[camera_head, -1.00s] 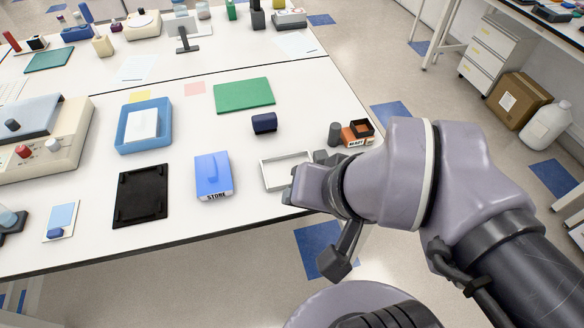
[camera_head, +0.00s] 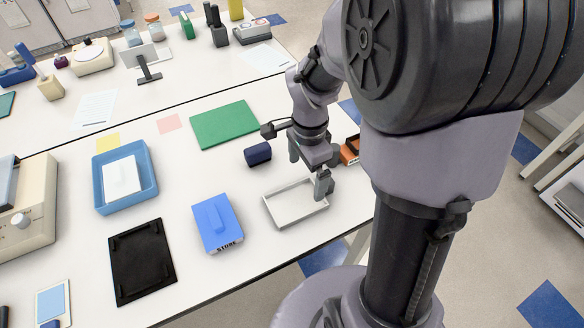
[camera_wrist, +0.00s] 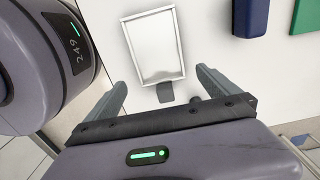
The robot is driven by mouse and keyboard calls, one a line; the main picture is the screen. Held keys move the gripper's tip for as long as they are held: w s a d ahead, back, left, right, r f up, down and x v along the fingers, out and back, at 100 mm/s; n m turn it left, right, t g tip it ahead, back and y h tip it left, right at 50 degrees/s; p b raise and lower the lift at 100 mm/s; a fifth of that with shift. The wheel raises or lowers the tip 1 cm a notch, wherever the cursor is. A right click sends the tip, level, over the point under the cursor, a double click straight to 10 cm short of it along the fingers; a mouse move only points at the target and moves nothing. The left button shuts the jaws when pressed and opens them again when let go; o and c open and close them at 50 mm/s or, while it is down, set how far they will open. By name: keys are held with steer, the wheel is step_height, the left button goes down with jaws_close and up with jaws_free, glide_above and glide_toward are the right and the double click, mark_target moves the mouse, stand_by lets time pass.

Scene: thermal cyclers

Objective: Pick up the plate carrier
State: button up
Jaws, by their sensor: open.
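The plate carrier looks to be the pale rectangular frame (camera_head: 271,211) lying flat near the front right of the table. In the wrist view its white rim (camera_wrist: 132,50) encloses a pale floor, with a small dark grey tab (camera_wrist: 166,92) at its near end. My gripper (camera_head: 308,167) is over the carrier's far right end, fingers pointing down and spread apart. In the wrist view my gripper (camera_wrist: 160,80) is open and empty, with the tab between its fingers in the picture. I cannot tell the exact height of the fingertips.
A blue box marked STORE (camera_head: 217,222) lies left of the carrier. A dark blue block (camera_head: 257,154) and a green mat (camera_head: 224,124) are behind it. An orange holder (camera_head: 349,151) is partly hidden behind my arm. A black plate (camera_head: 142,262) and a blue tray (camera_head: 99,187) lie farther left.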

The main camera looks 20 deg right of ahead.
mark_target(307, 198)
step_height(307, 198, down, 4)
steer(key=shift+r+b, duration=0.25)
steer(key=shift+b, duration=0.2)
steer(key=f+b, duration=0.1)
steer(key=f, duration=0.1)
steer(key=f+b, duration=0.1)
steer(key=f, duration=0.2)
steer(key=shift+s+d+f+b, duration=0.1)
steer(key=shift+d+f+b, duration=0.2)
steer(key=shift+d+b, duration=0.1)
steer(key=shift+a+r, duration=0.1)
steer(key=shift+r, duration=0.05)
steer(key=shift+c, duration=0.4)
steer(key=c, duration=1.1)
